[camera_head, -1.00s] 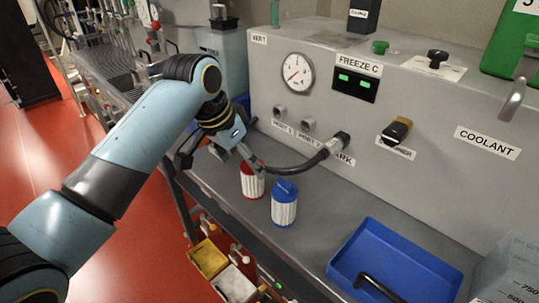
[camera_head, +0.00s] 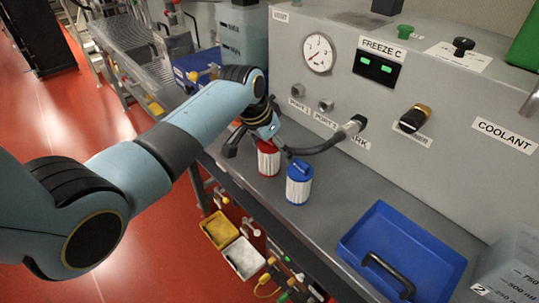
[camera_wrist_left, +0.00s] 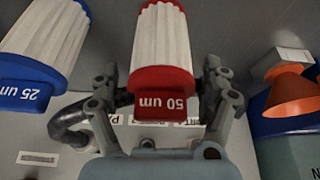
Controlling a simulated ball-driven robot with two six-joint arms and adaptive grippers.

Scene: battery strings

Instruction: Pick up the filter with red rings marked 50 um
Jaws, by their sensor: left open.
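The filter with red rings (camera_head: 268,158) stands on the grey bench, left of the filter with blue rings (camera_head: 299,183). In the left wrist view the red filter (camera_wrist_left: 161,45) shows its red end with a tab marked 50 um, and the blue filter (camera_wrist_left: 45,45) is marked 25 um. My left gripper (camera_wrist_left: 168,88) is open, with one finger on each side of the red end; I cannot tell whether they touch it. In the head view my left gripper (camera_head: 262,138) is at the top of the red filter and partly hides it. My right gripper is not in view.
A black hose (camera_head: 325,146) runs from the panel close behind the filters. A blue tray (camera_head: 440,264) with a black handle lies on the bench at right. An orange cone-like item (camera_wrist_left: 289,95) is at right in the wrist view.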

